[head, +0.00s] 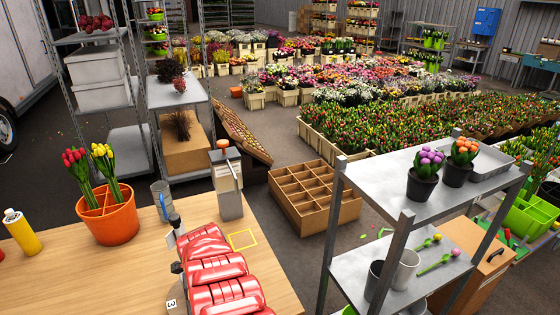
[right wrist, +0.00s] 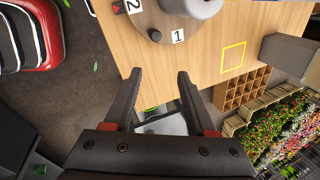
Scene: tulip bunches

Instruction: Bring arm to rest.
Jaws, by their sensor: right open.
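My right gripper (right wrist: 159,74) shows in the right wrist view, with its two dark fingers spread apart and nothing between them. Beyond the fingertips are the edge of the wooden table (right wrist: 215,45) and the dark floor. In the head view, an orange pot (head: 108,218) on the table (head: 75,270) holds red tulips (head: 76,168) and yellow tulips (head: 104,160).
A metal shelf (head: 400,190) with potted flowers is at right. An empty divided crate (head: 310,195) sits on the floor between.

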